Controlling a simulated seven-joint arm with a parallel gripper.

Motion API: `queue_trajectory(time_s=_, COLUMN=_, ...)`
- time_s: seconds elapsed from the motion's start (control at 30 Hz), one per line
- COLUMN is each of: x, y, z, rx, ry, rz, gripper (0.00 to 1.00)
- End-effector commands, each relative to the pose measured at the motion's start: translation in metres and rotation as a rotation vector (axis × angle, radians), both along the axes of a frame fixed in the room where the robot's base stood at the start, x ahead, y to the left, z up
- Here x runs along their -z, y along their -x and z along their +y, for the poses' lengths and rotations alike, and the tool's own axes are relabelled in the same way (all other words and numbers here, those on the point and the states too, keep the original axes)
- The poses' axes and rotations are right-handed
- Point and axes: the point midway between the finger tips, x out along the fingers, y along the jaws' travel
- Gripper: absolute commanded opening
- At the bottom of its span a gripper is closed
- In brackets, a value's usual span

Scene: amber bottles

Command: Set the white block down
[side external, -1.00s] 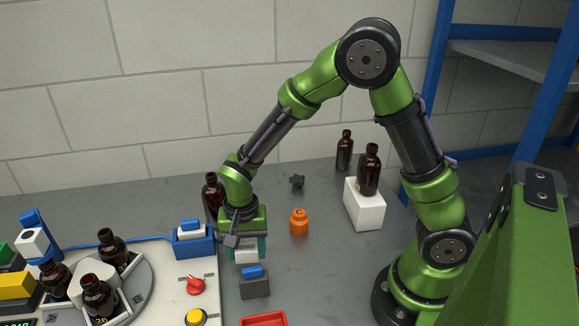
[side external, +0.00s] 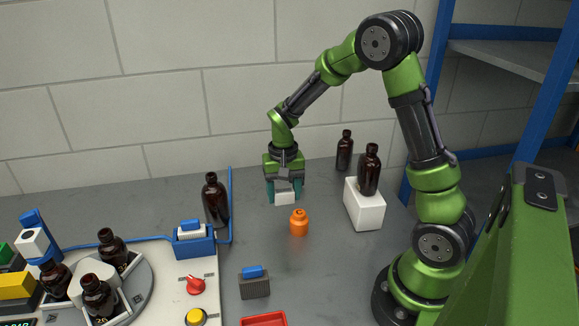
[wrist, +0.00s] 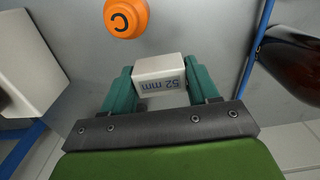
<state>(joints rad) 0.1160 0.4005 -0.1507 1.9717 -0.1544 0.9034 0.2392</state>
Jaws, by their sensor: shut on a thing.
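My gripper (side external: 284,191) has teal fingers closed on both sides of the white block (side external: 285,198). In the wrist view the block (wrist: 160,70) sits level between the fingertips (wrist: 157,84), with "52 mm" printed on the face toward the camera. The gripper points straight down over the grey table, behind and slightly left of an orange weight. The block is low, close to the table top. I cannot tell whether its underside touches the table.
The orange weight (side external: 299,223) stands close in front, marked "C" in the wrist view (wrist: 126,17). A white box (side external: 365,208) bearing an amber bottle (side external: 370,168) is to the right. Another bottle (side external: 214,199) stands left beside a blue rail (side external: 230,205). Table between is clear.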

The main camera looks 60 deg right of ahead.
Motion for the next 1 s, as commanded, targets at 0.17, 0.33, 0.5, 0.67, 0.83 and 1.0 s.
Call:
queue_trajectory(time_s=0.17, x=0.005, y=-0.021, z=-0.015, rx=-0.006, ry=0.001, rz=-0.001, gripper=0.29)
queue_trajectory(time_s=0.33, x=0.01, y=-0.063, z=-0.026, rx=-0.007, ry=0.0, rz=-0.001, gripper=0.29)
queue_trajectory(time_s=0.5, x=0.014, y=-0.101, z=-0.036, rx=-0.007, ry=0.0, rz=0.0, gripper=0.29)
queue_trajectory(time_s=0.67, x=0.017, y=-0.13, z=-0.044, rx=-0.005, ry=0.0, rz=0.0, gripper=0.29)
queue_trajectory(time_s=0.83, x=0.017, y=-0.145, z=-0.048, rx=-0.006, ry=-0.001, rz=0.001, gripper=0.29)
queue_trajectory(time_s=1.0, x=0.017, y=-0.152, z=-0.05, rx=-0.006, ry=0.0, rz=0.0, gripper=0.29)
